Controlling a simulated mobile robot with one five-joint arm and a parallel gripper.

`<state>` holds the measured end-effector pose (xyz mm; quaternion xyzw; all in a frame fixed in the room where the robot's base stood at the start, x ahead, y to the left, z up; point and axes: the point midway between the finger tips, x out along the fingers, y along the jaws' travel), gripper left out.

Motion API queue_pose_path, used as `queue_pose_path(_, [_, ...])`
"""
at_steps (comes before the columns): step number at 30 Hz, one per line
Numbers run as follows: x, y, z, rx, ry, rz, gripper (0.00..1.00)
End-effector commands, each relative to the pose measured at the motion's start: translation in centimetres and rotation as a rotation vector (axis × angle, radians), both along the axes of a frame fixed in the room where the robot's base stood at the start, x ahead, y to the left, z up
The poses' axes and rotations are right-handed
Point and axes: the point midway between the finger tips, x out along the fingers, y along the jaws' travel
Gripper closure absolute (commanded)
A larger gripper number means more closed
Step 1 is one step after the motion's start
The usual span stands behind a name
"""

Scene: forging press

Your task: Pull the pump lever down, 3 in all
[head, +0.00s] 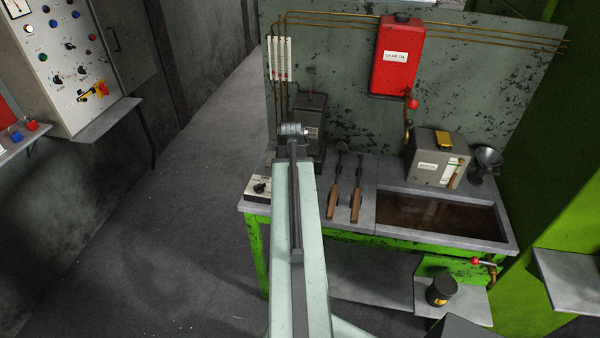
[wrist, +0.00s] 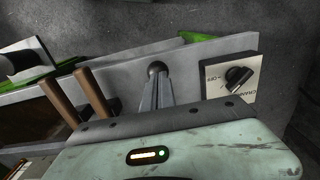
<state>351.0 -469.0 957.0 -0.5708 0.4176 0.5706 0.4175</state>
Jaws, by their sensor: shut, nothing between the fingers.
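The dark grey pump unit (head: 312,112) stands at the back left of the bench, against the backboard. A dark round knob (wrist: 157,68) shows in the wrist view just past my fingertips; it looks like the end of the pump lever, whose arm I cannot make out. My gripper (head: 293,130) is in front of the pump unit in the head view and covers part of it. In the wrist view my gripper (wrist: 160,80) is shut, its fingers together and empty, close to the knob. I cannot tell whether they touch.
Two wooden-handled tools (head: 344,195) lie on the bench right of my arm. A rotary switch box (head: 258,188) sits at the bench's left corner. A red tank (head: 397,55) hangs on the backboard. A grey box (head: 437,155) and an open basin (head: 440,213) are at right.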

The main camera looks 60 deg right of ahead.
Motion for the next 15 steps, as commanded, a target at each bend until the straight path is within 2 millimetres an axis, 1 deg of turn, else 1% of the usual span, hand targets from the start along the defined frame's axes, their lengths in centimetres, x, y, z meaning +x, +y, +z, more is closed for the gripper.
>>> queue_pose_path(2, [0.0,-0.1,0.4,-0.001,0.0,0.0,1.0])
queue_pose_path(5, [0.1,-0.3,1.6,-0.001,0.0,0.0,1.0])
queue_pose_path(15, [0.3,-1.1,6.4,0.0,0.0,-0.001,1.0])
